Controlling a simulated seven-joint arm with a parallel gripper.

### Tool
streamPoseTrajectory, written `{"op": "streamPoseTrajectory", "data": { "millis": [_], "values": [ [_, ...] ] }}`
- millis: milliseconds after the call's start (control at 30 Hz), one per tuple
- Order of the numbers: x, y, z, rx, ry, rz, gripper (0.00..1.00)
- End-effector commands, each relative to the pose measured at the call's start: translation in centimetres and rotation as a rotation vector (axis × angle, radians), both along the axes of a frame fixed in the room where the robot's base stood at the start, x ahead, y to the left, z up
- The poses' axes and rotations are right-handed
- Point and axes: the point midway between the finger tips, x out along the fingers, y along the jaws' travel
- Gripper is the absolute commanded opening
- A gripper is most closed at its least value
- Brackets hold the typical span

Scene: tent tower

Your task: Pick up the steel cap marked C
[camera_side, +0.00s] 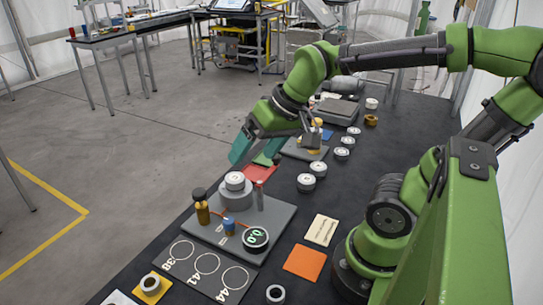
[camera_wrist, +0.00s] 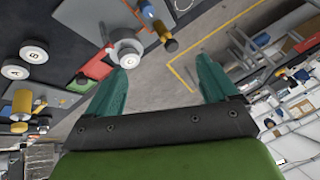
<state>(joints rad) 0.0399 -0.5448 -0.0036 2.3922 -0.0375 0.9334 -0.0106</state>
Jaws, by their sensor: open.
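Several round steel caps stand on the dark table. One cap (camera_side: 235,181) sits on a round pedestal on the grey board; it also shows in the wrist view (camera_wrist: 126,56) beside the left fingertip. Others stand in a loose row to its right, including a near cap (camera_side: 306,182), one behind it (camera_side: 318,168) and a farther one (camera_side: 342,154). Two caps show at the left of the wrist view, one of them here (camera_wrist: 34,54). The letters are too small to read, so I cannot tell which is C. My gripper (camera_side: 250,158) is open and empty, above and behind the pedestal.
A red pad (camera_side: 262,173) lies beyond the pedestal. An orange card (camera_side: 304,262) and a cream card (camera_side: 321,230) lie at right.

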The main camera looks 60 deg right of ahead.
Motion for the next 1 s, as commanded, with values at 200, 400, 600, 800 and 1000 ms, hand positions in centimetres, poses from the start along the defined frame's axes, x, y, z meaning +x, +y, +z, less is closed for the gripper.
{"op": "streamPoseTrajectory", "data": {
  "millis": [200, 400, 600, 800, 1000],
  "values": [
    [6.5, -3.5, -0.3, -0.081, 0.219, 0.039, 0.86],
    [11.2, -7.1, -1.1, -0.149, 0.402, 0.110, 0.86],
    [13.0, -8.6, 0.5, -0.192, 0.474, 0.180, 0.86],
    [12.4, -8.4, -1.1, -0.189, 0.497, 0.211, 0.86],
    [12.3, -8.4, -5.4, -0.189, 0.497, 0.211, 0.86]
  ]
}}
